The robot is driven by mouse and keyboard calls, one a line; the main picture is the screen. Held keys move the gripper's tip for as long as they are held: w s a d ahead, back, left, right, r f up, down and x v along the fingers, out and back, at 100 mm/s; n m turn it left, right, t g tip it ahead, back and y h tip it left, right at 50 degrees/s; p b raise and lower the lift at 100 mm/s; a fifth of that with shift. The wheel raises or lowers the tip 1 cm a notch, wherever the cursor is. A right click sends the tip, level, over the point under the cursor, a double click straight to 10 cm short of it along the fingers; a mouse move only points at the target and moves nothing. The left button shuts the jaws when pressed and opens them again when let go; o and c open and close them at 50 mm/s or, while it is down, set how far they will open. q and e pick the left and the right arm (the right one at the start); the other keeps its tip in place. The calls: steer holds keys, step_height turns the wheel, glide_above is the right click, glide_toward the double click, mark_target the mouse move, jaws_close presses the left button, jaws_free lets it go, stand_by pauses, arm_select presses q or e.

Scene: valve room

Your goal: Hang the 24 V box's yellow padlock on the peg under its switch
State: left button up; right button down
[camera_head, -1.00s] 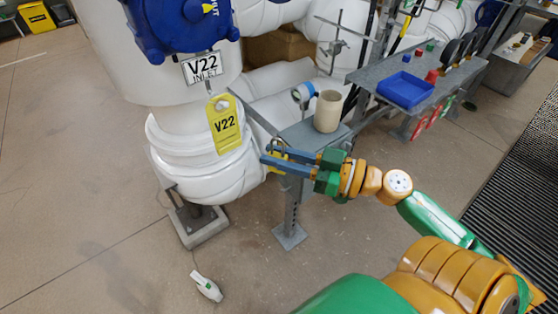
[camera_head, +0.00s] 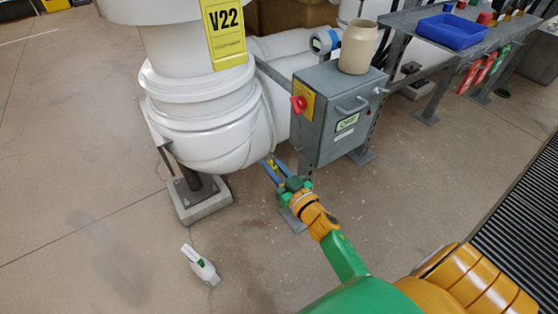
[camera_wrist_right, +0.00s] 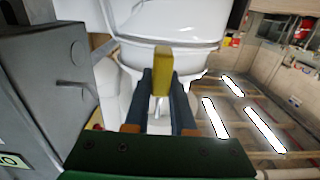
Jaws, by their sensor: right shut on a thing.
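My right gripper (camera_head: 270,165) is below and left of the switch, apart from the box in the picture. It is shut on the yellow padlock (camera_head: 273,164), which also shows upright between the fingers in the right wrist view (camera_wrist_right: 162,60). The shackle is hard to make out. In that view the box (camera_wrist_right: 35,80) is at the left, with a small grey projection (camera_wrist_right: 72,87); I cannot tell whether this is the peg. My left gripper is out of view.
White pipework (camera_head: 210,120) with a yellow V22 tag (camera_head: 225,30) stands close left of the gripper. A beige cup (camera_head: 358,47) stands on the box. A bench with a blue tray (camera_head: 452,31) is behind right. A white-and-green object (camera_head: 201,265) lies on the floor.

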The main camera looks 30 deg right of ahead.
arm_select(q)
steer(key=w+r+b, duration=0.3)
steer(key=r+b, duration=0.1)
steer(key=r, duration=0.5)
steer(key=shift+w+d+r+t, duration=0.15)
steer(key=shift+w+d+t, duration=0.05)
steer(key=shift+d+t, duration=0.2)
arm_select(e)
steer(key=d+f, duration=0.2)
steer(key=d, duration=0.7)
steer(key=shift+w+f, duration=0.35)
steer(key=c, duration=0.7)
jaws_free()
steer(key=shift+r, duration=0.1)
